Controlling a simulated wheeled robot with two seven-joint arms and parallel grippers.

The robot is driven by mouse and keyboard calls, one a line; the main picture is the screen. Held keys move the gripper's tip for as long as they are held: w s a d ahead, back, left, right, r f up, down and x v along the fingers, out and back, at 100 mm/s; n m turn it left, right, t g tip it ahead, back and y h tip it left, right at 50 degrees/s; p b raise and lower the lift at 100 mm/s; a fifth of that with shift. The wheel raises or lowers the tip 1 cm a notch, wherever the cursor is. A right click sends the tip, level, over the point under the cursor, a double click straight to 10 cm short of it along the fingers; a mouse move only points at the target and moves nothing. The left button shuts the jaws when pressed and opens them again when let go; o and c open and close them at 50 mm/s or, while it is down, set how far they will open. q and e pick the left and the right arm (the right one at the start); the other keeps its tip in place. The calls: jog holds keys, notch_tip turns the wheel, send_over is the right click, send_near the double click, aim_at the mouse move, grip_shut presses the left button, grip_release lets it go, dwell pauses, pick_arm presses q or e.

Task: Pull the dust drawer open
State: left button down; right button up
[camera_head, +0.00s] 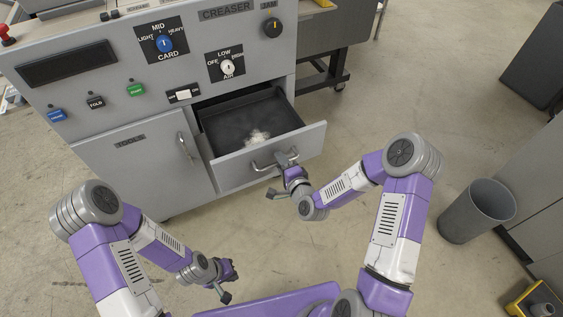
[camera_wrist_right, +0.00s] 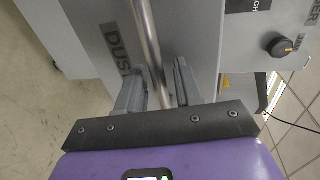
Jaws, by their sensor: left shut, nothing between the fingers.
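The dust drawer (camera_head: 309,141) stands pulled out of the grey machine, and its dark inside (camera_head: 225,127) shows. A pale heap of dust (camera_head: 257,136) lies in it. The drawer's metal bar handle (camera_head: 262,166) is on its front. My right gripper (camera_head: 287,160) is at the handle's right part. My left gripper (camera_head: 229,283) is shut and empty, low and away from the drawer.
The grey machine (camera_head: 90,107) has knobs and coloured buttons above the drawer. A closed tools door (camera_head: 145,165) with its own handle is left of the drawer. A grey bin (camera_head: 478,210) stands on the floor at right. The floor before the drawer is clear.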

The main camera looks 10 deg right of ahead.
jog(key=p+v, duration=0.1)
jog(key=v, duration=0.6)
jog(key=shift+s, duration=0.25)
jog(key=s+a+f+n+g+p, duration=0.2)
jog(key=s+f+n+g, duration=0.4)
jog(key=s, duration=0.3)
jog(key=s+a+f+n+g+y+p, duration=0.1)
jog(key=s+a+f+n+g+p, duration=0.1)
jog(key=s+f+n+g, duration=0.5)
jog(key=s+g+p, duration=0.1)
jog(key=s, duration=0.2)
jog(key=shift+s+a+f+g, duration=0.25)
jog(key=shift+a+f+g, duration=0.05)
jog(key=shift+a+g, duration=0.1)
dwell(0.4)
